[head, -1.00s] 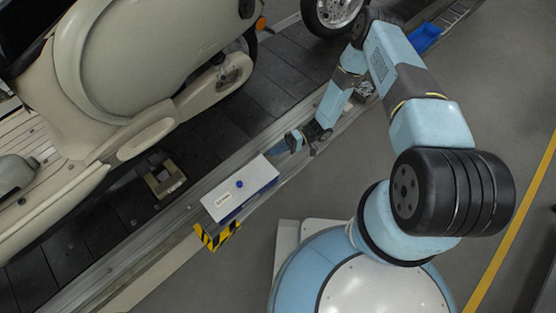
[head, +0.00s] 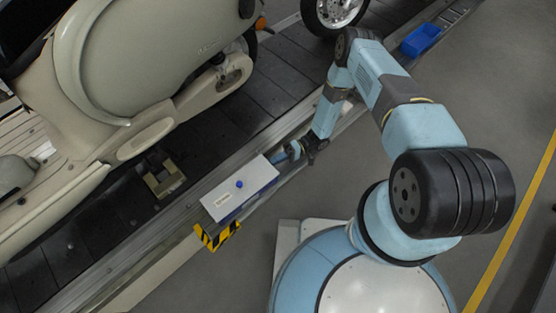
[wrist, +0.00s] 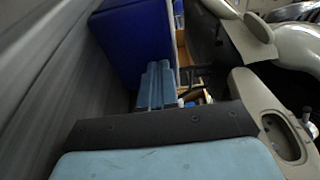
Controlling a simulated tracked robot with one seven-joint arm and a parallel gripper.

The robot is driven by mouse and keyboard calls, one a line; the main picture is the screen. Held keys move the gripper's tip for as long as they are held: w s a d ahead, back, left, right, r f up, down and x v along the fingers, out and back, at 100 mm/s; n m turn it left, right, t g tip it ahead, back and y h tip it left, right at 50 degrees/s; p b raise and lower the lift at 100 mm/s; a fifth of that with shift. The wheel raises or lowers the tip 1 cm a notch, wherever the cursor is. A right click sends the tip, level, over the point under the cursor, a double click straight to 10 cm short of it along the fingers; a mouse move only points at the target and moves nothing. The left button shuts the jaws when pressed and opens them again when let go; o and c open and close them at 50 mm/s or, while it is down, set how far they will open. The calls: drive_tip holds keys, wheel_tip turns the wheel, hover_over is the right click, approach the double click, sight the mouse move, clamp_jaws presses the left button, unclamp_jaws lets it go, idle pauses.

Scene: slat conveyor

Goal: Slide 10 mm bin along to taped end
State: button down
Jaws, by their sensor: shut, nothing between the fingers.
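A blue bin with a white top, a small label and a blue knob (head: 248,179) sits on the rail along the conveyor's near side. The label is too small to read. Its lower left end is at the yellow-and-black tape (head: 218,236). My gripper (head: 287,153) is at the bin's upper right end, low and close to it. In the wrist view, the shut fingers (wrist: 156,86) point at the bin's blue wall (wrist: 135,42) with nothing between them. Whether they touch it I cannot tell.
Another blue bin (head: 420,40), open, sits far up the rail at the top right. A cream scooter (head: 150,60) stands on the dark slats, with a small beige bracket (head: 164,178) beside the rail. Grey floor is clear on the right.

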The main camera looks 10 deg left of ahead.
drive_tip(key=shift+s+a, duration=0.15)
drive_tip(key=shift+s, duration=0.7)
drive_tip(key=shift+w+f, duration=0.1)
drive_tip(key=shift+w, duration=0.4)
wheel_tip(320, 180, up, 10)
drive_tip(key=s+a, duration=0.3)
drive_tip(key=s, duration=1.7)
drive_tip(key=shift+s, duration=0.3)
drive_tip(key=shift+a, duration=0.1)
